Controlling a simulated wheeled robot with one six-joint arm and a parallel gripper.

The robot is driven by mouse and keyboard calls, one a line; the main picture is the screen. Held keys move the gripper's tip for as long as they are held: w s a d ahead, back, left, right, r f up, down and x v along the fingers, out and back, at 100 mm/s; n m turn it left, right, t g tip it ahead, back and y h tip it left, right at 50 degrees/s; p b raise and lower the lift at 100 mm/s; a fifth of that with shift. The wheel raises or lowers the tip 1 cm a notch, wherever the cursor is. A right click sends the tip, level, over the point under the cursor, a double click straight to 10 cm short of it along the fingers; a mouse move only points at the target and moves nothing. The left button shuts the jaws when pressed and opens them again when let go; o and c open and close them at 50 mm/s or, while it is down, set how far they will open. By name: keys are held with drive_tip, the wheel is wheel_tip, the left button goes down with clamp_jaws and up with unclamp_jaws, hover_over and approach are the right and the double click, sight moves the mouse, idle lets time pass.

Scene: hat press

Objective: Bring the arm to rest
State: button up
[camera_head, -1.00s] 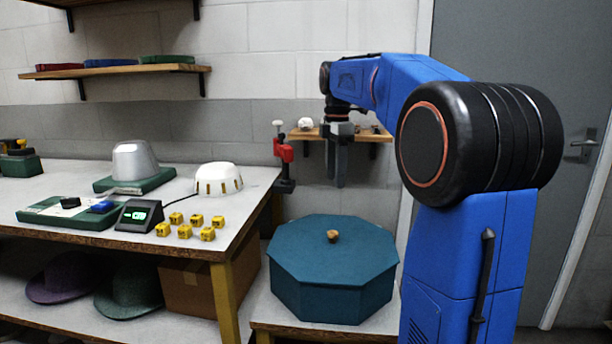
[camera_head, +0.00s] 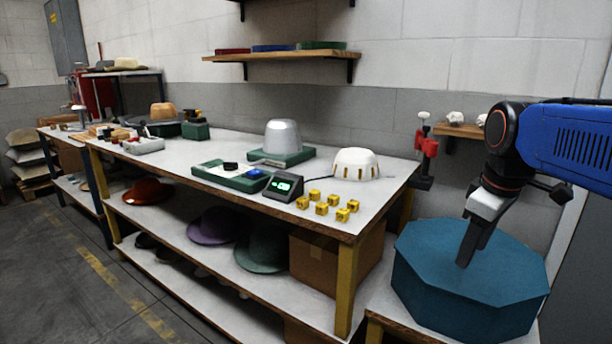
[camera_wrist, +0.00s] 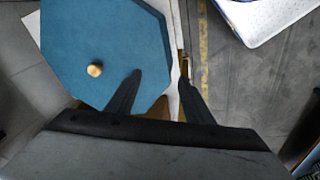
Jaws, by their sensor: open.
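My gripper (camera_head: 470,245) hangs from my blue arm at the right of the head view, with its fingers pointing down in front of the teal octagonal box (camera_head: 425,285). In the wrist view the two dark fingers (camera_wrist: 160,90) are spread apart with nothing between them. The left finger overlaps the edge of the box lid (camera_wrist: 105,40) in that view, and the lid's wooden knob (camera_wrist: 95,70) lies to its left. In the head view the knob is hidden behind my gripper. Whether the fingers touch the box cannot be told, but they look above it.
A long workbench (camera_head: 240,215) holds yellow cubes (camera_head: 320,208), a white dome (camera_head: 355,163), a metal hat form (camera_head: 282,137) and a small display (camera_head: 284,187). A red clamp-like device (camera_head: 427,147) is at its right end. The floor at left (camera_head: 60,290) is open.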

drive_tip(key=s+a+f+m+t, duration=0.1)
drive_tip(key=s+a+f+m, duration=0.1)
drive_tip(key=s+f, duration=0.4)
drive_tip(key=s+a+f+m+t, duration=0.1)
drive_tip(key=s+a+f+m, duration=0.1)
drive_tip(key=s+f+m, duration=0.3)
wheel_tip(320, 180, down, 3)
drive_tip(key=shift+s+a+f, duration=0.1)
drive_tip(key=shift+s+a, duration=0.25)
drive_tip(key=shift+s, duration=0.9)
